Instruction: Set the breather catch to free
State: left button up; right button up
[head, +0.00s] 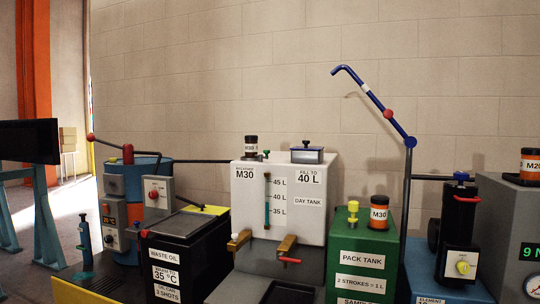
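No part labelled as a breather or its catch can be read, so I cannot tell which fitting it is or how it is set. The white day tank (318,222) stands in the middle, marked "FILL TO 40 L". On its top are a low grey box with a dark blue knob (306,150), a small green-topped fitting (266,155) and a dark bottle marked M30 (251,146). The green pack tank (361,252) to its right carries a yellow-topped fitting (353,211) and another M30 bottle (379,212). Neither gripper is in view.
A black waste oil box (190,240) and a blue drum (150,175) stand left. Two brass-coloured taps (287,247) jut from the day tank's front.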

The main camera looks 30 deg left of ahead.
aim_at(267, 152)
jog(key=i+u, duration=0.3)
jog(key=i, duration=0.15)
jog(key=i+l+u, duration=0.25)
jog(key=i, duration=0.15)
jog(key=j, duration=0.05)
